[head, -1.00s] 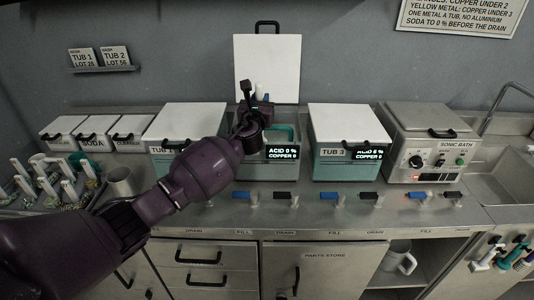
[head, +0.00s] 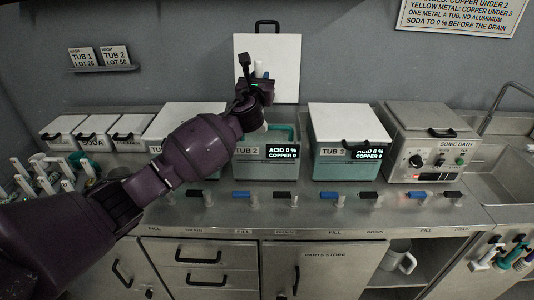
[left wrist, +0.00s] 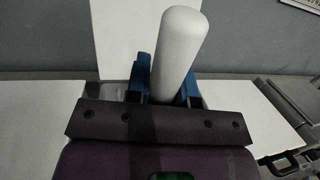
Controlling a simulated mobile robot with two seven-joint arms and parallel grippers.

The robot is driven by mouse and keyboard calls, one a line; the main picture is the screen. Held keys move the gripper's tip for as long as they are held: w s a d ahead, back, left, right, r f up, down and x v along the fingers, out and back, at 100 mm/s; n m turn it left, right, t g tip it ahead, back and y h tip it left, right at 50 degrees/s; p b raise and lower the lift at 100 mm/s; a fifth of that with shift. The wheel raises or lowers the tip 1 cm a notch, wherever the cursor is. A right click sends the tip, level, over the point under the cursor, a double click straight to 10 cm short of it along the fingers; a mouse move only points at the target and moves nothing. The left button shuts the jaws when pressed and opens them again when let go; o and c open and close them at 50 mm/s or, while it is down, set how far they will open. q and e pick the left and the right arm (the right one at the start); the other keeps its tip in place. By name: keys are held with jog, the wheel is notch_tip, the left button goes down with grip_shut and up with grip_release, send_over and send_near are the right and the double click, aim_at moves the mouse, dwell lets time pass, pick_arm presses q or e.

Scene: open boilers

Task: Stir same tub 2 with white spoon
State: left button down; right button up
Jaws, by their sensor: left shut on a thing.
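Tub 2 (head: 249,171) is a teal and grey tub in the middle of the bench, with its white lid (head: 283,62) standing upright behind it. Its display reads acid 0 % and copper 0. My left gripper (head: 262,78) is above the back of the tub and shut on the white spoon. In the left wrist view, the thick white spoon handle (left wrist: 178,55) rises between the blue fingers. In the head view, my gripper hides most of the spoon, and a pale part shows below the gripper at the tub opening. My right gripper is out of view.
Tub 3 (head: 330,170) stands closed to the right, with the sonic bath (head: 436,140) beyond it. The lidded tub (head: 190,117) to the left is partly behind my arm. Fill and drain taps (head: 285,196) line the bench front. A tool rack (head: 45,172) stands far left.

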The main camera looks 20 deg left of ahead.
aim_at(260, 68)
pick_arm(q)
jog(key=shift+r, duration=1.5)
jog(key=shift+r, duration=2)
